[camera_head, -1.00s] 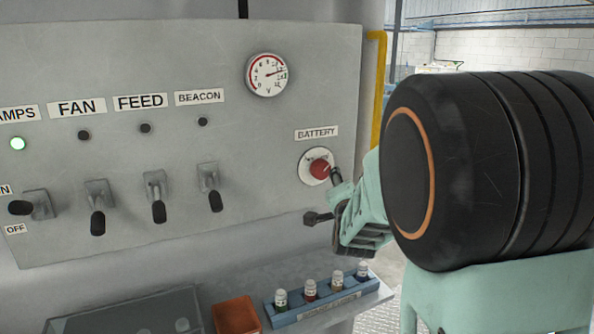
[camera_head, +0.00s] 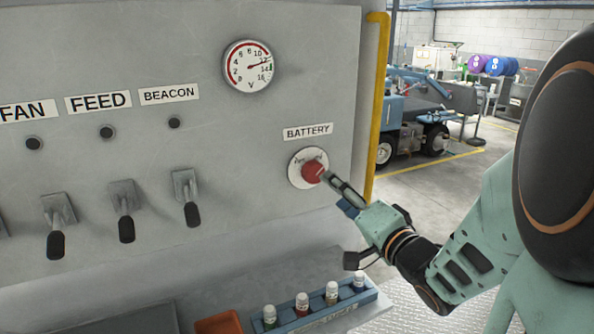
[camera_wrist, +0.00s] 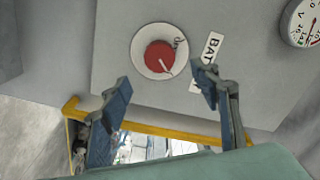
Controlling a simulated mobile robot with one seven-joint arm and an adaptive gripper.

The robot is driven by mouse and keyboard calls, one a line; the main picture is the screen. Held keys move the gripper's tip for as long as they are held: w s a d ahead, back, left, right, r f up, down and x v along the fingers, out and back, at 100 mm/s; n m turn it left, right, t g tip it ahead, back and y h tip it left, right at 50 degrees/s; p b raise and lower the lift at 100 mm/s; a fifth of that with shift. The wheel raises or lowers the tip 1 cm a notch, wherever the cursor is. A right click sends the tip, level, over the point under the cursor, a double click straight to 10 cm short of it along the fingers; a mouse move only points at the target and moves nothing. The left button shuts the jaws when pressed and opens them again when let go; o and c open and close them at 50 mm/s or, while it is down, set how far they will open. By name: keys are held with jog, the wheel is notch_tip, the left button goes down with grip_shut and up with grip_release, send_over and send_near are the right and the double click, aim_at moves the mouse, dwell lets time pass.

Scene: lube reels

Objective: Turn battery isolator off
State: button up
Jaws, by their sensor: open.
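The battery isolator is a red knob (camera_head: 313,172) on a round white plate (camera_head: 296,178), below the BATTERY label (camera_head: 307,132) on the grey panel. In the wrist view the red knob (camera_wrist: 160,56) lies ahead of my gripper, with a pale line across its face. My gripper (camera_wrist: 163,92) is open, with one finger on each side of the picture below the knob. In the head view my gripper (camera_head: 337,190) is at the knob's lower right; one finger overlaps the knob's edge. I cannot tell whether it touches.
A voltmeter (camera_head: 250,66) sits above left. Several black-handled switches, such as the one under BEACON (camera_head: 190,205), are on the left. A yellow pipe (camera_head: 377,100) runs along the panel's right edge. A blue rack (camera_head: 322,318) of small bottles and an orange tray (camera_head: 219,323) sit below.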

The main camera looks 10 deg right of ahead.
aim_at(316, 175)
jog(key=p+x, duration=0.2)
jog(key=x, duration=0.8)
jog(key=shift+w, duration=0.15)
jog(key=c, duration=1.2)
jog(key=shift+o, duration=0.2)
jog(key=shift+f, duration=0.1)
